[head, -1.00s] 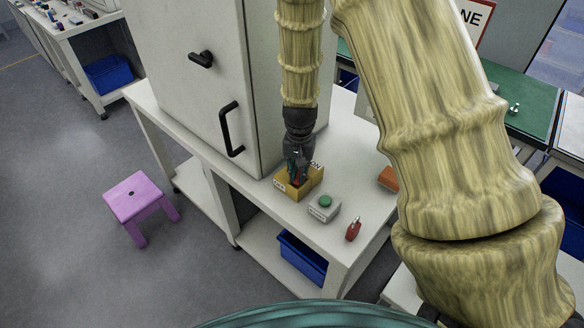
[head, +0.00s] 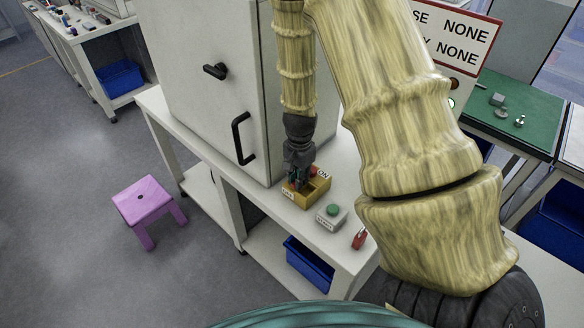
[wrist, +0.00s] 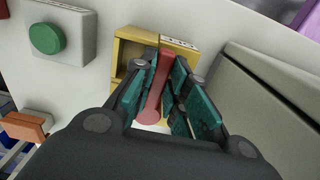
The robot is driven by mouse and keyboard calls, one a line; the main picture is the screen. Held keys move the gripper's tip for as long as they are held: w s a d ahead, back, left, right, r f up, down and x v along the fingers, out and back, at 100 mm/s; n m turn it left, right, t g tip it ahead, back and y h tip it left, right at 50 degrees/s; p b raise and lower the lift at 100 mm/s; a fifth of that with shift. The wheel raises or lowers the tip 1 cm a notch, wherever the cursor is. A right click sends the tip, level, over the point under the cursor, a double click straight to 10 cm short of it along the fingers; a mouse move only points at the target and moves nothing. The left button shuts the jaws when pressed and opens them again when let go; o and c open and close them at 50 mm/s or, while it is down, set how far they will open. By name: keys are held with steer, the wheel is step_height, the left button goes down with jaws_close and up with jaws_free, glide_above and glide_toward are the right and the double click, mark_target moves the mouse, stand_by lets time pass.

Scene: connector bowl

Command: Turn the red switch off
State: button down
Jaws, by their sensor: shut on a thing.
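The red switch is a red lever (wrist: 158,85) in a yellow box (head: 318,189) on the white bench. The box has an ON label at its far right end and an OFF label at its near left end. My gripper (head: 294,182) points down into the box, nearer the OFF end in the head view. In the wrist view its teal finger pads stand on both sides of the lever, shut on it. My fingers hide much of the lever in the head view, so its exact tilt is hard to tell.
A grey box with a green button (head: 333,210) stands right of the yellow box. A red object (head: 359,239) lies near the bench edge. A large grey cabinet (head: 215,100) rises close behind on the left. A pink stool (head: 143,197) stands on the floor.

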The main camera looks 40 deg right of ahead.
steer(key=shift+w+d+r, duration=0.1)
steer(key=shift+w, duration=0.05)
steer(key=c, duration=1.4)
jaws_free()
steer(key=shift+r, duration=0.1)
step_height(320, 180, up, 12)
steer(key=shift+f, duration=0.15)
